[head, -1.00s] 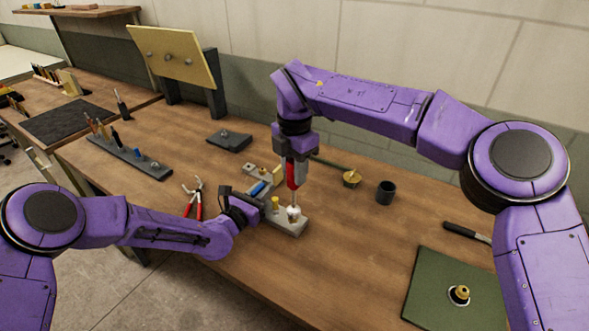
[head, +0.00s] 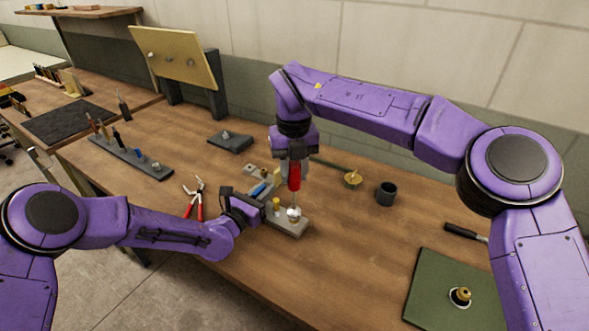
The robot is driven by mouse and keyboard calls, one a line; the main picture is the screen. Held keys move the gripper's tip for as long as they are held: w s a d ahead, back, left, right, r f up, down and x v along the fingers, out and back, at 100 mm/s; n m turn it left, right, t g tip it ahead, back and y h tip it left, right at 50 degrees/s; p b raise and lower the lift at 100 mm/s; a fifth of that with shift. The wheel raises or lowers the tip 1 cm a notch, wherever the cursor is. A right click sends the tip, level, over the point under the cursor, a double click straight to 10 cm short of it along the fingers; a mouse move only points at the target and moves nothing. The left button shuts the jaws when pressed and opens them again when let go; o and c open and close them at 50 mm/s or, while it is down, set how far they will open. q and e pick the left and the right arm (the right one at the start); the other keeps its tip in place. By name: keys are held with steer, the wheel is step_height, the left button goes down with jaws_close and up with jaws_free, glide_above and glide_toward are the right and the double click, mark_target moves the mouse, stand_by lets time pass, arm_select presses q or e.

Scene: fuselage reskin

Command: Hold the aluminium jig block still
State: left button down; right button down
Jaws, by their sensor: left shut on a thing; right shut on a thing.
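The aluminium jig block (head: 291,229) is a grey block on the wooden bench, with a brass-coloured peg (head: 276,203) and a bright round fitting (head: 294,212) on it. My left gripper (head: 257,209) is shut on the block at its left side; the fingertips are partly hidden. My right gripper (head: 293,160) is shut on a red-handled tool (head: 294,178), held upright above the block. The tool's lower end is at the bright fitting; I cannot tell whether they touch.
Red-handled pliers (head: 195,200) lie left of the block. A dark cup (head: 386,193) and a brass-ended tool (head: 352,179) are to the right. A green mat (head: 430,291) lies front right, and a tool rack (head: 133,159) stands left.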

steer(key=shift+f, duration=0.8)
stand_by(0.5)
steer(key=m, duration=1.7)
steer(key=shift+d, duration=0.1)
steer(key=m, duration=0.7)
steer(key=shift+n, duration=0.4)
